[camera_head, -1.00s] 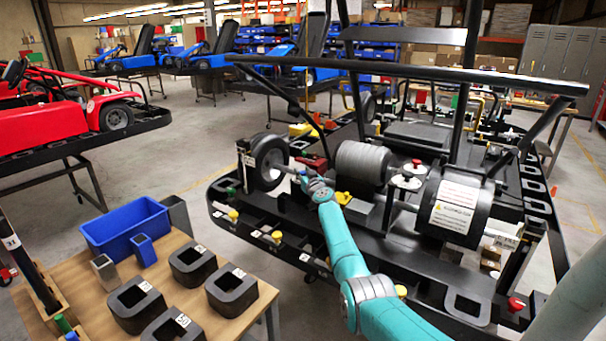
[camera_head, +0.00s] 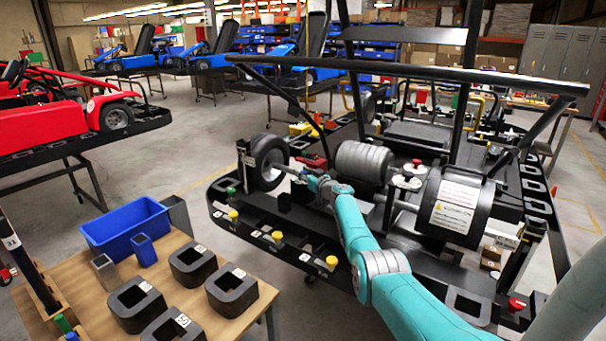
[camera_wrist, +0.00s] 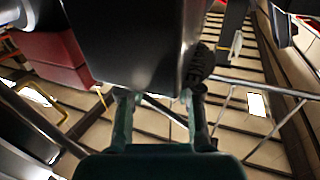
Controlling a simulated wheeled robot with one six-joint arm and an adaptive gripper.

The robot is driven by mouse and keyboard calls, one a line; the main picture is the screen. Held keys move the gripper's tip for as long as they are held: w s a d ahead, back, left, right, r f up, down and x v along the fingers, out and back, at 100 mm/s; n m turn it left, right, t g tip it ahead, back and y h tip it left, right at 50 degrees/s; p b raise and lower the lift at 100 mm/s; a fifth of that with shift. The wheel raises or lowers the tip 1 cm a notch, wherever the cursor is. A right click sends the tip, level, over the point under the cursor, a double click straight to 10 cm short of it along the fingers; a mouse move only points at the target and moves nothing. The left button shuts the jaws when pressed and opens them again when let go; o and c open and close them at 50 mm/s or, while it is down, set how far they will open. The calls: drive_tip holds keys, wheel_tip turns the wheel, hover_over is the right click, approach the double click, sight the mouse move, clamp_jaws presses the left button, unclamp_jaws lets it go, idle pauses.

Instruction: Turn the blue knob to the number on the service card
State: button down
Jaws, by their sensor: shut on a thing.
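My gripper (camera_head: 316,184) is at the frame of the black kart stand (camera_head: 300,236), just right of the black wheel (camera_head: 268,163). A small blue piece (camera_head: 312,182) shows at its tip; I cannot tell whether this is the blue knob. In the wrist view my gripper (camera_wrist: 160,103) has its two fingers on either side of the lower end of a large dark body (camera_wrist: 135,45). A black round part with pale lettering (camera_wrist: 201,64) is beside the right finger. A white printed card or label (camera_head: 455,205) is on the black drum; its text is unreadable.
Yellow knobs (camera_head: 331,262) and a green knob (camera_head: 231,191) line the stand's near edge; a red one (camera_head: 515,303) is at right. A ribbed grey cylinder (camera_head: 361,163) is beside my arm. A wooden table (camera_head: 75,275) holds a blue bin (camera_head: 125,226) and black blocks.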

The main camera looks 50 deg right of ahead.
drive_tip(key=shift+f, duration=0.15)
drive_tip(key=c, duration=0.8)
unclamp_jaws()
drive_tip(key=shift+s, duration=0.2)
drive_tip(key=shift+v, duration=5.85)
drive_tip(key=shift+a, duration=0.1)
